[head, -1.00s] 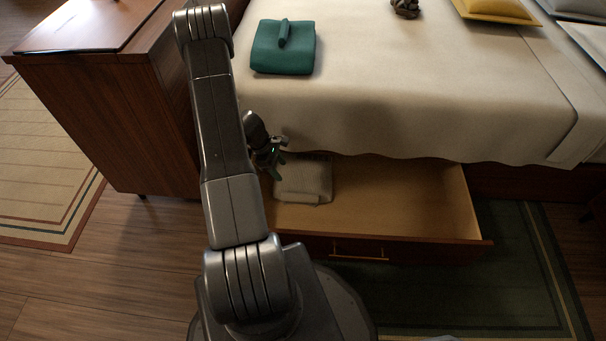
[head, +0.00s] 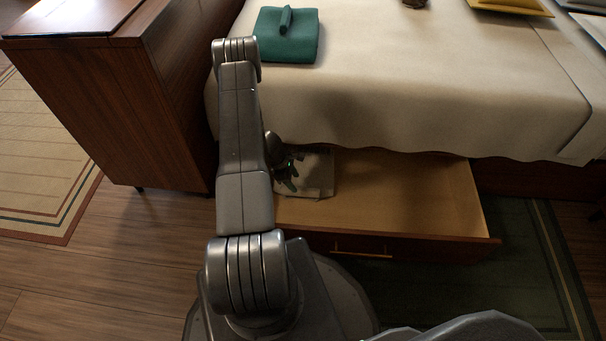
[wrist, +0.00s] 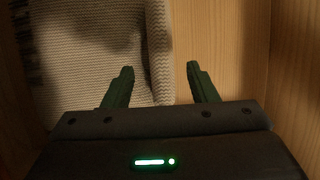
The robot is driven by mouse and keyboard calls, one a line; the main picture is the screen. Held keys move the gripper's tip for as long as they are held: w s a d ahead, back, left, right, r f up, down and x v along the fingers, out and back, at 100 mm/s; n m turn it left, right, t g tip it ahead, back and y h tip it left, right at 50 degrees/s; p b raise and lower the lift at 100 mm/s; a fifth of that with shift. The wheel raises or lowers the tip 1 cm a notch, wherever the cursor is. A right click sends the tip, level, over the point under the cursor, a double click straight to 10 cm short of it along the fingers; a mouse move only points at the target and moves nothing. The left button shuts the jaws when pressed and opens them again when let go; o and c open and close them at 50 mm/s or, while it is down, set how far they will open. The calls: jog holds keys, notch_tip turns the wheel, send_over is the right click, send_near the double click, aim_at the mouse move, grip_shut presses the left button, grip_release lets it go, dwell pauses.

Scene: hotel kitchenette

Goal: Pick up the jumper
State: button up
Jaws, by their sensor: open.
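The jumper (head: 319,174) is a folded cream knitted garment lying in the left part of the open drawer (head: 415,190) under the bed. In the wrist view its ribbed knit (wrist: 88,45) fills the left, with a rolled edge (wrist: 160,45) running up the middle. My gripper (head: 290,180) is over the jumper and partly hides it in the head view. In the wrist view the gripper (wrist: 160,70) is open, with the left finger over the knit and the right finger beyond its edge, over bare wood. I cannot tell whether the fingers touch the jumper.
The drawer is bare to the right of the jumper. The bed (head: 420,90) overhangs the drawer's back. A teal folded item (head: 287,48) lies on the bed. A wooden cabinet (head: 110,110) stands close on the left.

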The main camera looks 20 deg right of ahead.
aim_at(300, 188)
jog(key=b+x, duration=0.1)
jog(key=x, duration=0.3)
jog(key=shift+s+d+f, duration=0.15)
jog(key=shift+s, duration=0.05)
grip_shut()
